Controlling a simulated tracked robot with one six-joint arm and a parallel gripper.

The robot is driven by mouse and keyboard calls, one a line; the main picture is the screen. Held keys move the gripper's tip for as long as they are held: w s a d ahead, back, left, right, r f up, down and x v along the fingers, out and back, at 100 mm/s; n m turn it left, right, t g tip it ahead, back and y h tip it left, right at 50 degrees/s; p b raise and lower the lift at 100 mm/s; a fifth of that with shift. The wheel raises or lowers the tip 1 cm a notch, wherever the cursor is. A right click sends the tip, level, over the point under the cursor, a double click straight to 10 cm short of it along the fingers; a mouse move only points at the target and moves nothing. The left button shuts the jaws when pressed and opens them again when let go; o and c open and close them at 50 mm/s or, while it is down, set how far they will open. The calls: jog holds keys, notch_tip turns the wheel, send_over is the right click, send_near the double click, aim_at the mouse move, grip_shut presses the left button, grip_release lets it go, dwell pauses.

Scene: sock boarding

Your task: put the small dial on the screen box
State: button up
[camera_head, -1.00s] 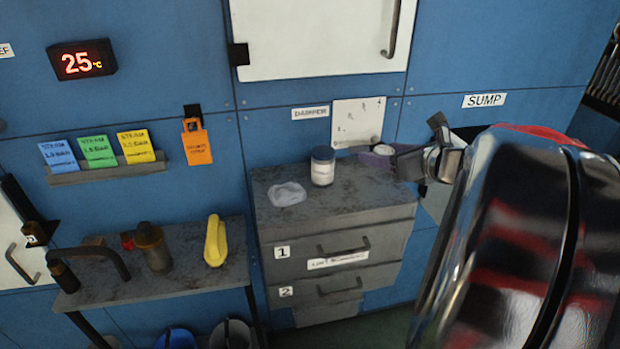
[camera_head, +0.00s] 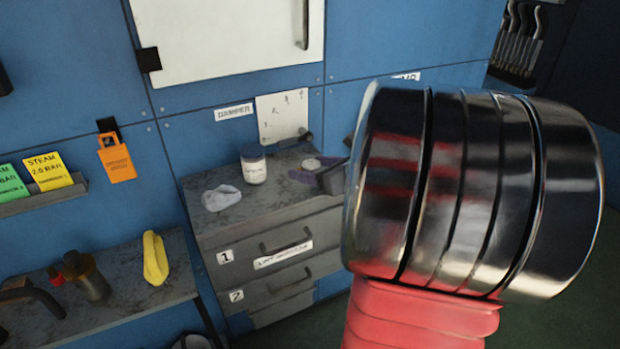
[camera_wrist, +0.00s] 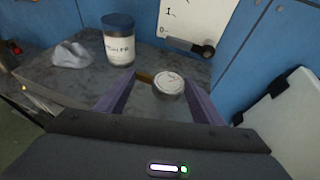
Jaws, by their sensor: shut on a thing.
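The small dial (camera_wrist: 169,83) is a round disc with a pale face and a metal rim, over the grey cabinet top (camera_wrist: 75,85) in the wrist view. In the head view the dial (camera_head: 311,163) shows right of a jar. My gripper (camera_wrist: 160,81), with purple fingers, is shut on it from both sides; the gripper (camera_head: 304,173) is partly hidden behind my arm in the head view. I cannot tell whether the dial touches the top. I cannot make out the screen box for sure; a drawer label (camera_head: 283,255) is too blurred to read fully.
A dark-lidded white jar (camera_head: 253,164) and a crumpled grey cloth (camera_head: 221,198) stand left of the dial. A white plate (camera_head: 282,117) hangs behind it. A side shelf (camera_head: 120,318) holds a yellow object (camera_head: 155,258) and bottles. The cabinet's front top is clear.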

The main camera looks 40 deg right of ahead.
jog(key=shift+f, duration=1.45)
jog(key=shift+f, duration=0.1)
jog(key=o, duration=1.1)
jog(key=v, duration=1.2)
